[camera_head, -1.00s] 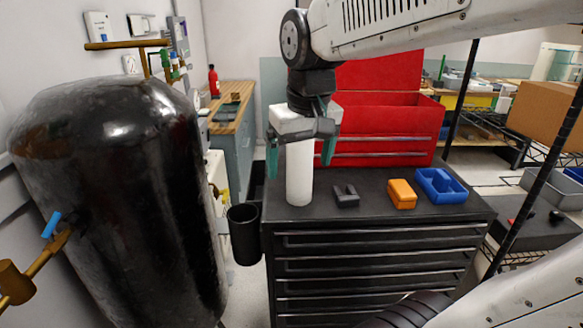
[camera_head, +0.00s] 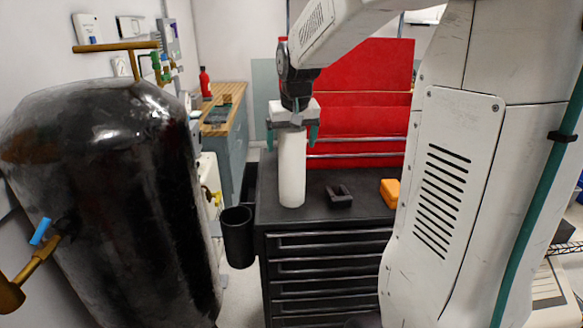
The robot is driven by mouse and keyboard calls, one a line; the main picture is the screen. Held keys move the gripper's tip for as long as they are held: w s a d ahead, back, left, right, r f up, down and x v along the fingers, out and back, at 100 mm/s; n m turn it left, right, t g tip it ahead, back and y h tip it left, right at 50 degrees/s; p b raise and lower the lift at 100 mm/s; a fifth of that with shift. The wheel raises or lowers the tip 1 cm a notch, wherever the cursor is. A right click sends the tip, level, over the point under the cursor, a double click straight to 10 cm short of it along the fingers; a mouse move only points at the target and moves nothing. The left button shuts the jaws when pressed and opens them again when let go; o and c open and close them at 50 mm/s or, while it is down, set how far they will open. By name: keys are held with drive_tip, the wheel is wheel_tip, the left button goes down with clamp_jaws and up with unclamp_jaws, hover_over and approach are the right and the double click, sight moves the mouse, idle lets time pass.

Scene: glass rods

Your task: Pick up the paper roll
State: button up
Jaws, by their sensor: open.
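The white paper roll (camera_head: 291,172) stands upright near the left side of the black cabinet top. My gripper (camera_head: 291,138) points down over the roll's upper end. Its teal fingers are spread, one on each side of the roll. The roll's top is hidden by the gripper body, and I cannot tell whether a finger touches it.
On the black cabinet (camera_head: 325,240) top, a small dark block (camera_head: 340,195) and an orange item (camera_head: 390,192) sit right of the roll. A red toolbox (camera_head: 355,120) stands behind. A black bin (camera_head: 239,236) hangs at the cabinet's left, near a black tank (camera_head: 105,200).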

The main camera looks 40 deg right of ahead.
drive_tip(key=shift+w+f, duration=0.1)
drive_tip(key=shift+f, duration=0.45)
drive_tip(key=shift+d, duration=0.1)
drive_tip(key=c, duration=1.6)
drive_tip(key=shift+r, duration=0.15)
